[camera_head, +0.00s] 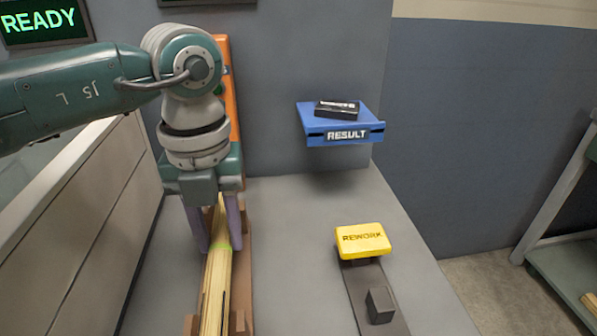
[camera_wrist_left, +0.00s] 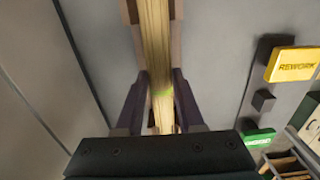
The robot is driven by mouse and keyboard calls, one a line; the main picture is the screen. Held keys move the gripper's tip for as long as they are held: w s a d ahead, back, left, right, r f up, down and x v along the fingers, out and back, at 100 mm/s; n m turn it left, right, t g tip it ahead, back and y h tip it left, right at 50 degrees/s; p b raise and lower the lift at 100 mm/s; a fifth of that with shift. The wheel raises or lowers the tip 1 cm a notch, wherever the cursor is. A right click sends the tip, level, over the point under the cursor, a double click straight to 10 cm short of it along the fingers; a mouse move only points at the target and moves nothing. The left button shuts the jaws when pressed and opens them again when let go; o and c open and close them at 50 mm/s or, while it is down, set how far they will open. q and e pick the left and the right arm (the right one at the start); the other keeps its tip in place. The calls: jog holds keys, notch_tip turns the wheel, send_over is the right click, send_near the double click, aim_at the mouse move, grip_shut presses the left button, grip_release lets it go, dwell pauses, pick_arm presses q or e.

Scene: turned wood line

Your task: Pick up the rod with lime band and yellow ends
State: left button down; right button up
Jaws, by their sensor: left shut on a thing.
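A long pale wooden rod (camera_head: 216,285) with a lime band lies lengthwise along a brown cradle (camera_head: 243,280) on the grey worktop. It also shows in the left wrist view (camera_wrist_left: 154,40), with its lime band between the finger pads. My left gripper (camera_head: 220,248) reaches down from above and is shut on the rod at the band, one finger on each side. The rod's far end is partly hidden by the gripper, and its near end runs out of the head view. I cannot tell whether the rod touches the cradle. My right gripper is not in view.
A yellow REWORK sign (camera_head: 363,239) stands over a dark strip with a grey block (camera_head: 380,305) to the right. A blue RESULT shelf (camera_head: 345,132) holding a black item (camera_head: 337,109) is on the back wall. A low panel (camera_head: 85,220) borders the left. Worktop between is clear.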

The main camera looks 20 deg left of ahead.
pick_arm(q)
jog(key=shift+r, duration=0.1)
dwell(0.3)
notch_tip(320, 180, up, 19)
jog(key=p, duration=0.2)
notch_tip(320, 180, up, 6)
jog(key=m+p, duration=0.2)
jog(key=m, duration=1.8)
send_over(219, 235)
jog(key=s+d, duration=0.1)
jog(key=d, duration=0.2)
jog(key=s+d+r+m+p, duration=0.1)
jog(key=s+r+m+p, duration=0.1)
jog(key=r+m+p, duration=0.5)
jog(key=s+r+m+p, duration=0.3)
jog(key=r+m+p, duration=0.4)
jog(key=r+p, duration=1.2)
jog(key=s+d+r+m+p, duration=0.1)
jog(key=s+r+m+p, duration=0.2)
jog(key=r+m+p, duration=0.5)
notch_tip(219, 235, up, 6)
jog(key=p, duration=0.6)
jog(key=shift+s+d+p, duration=0.2)
jog(key=shift+d+p, duration=0.15)
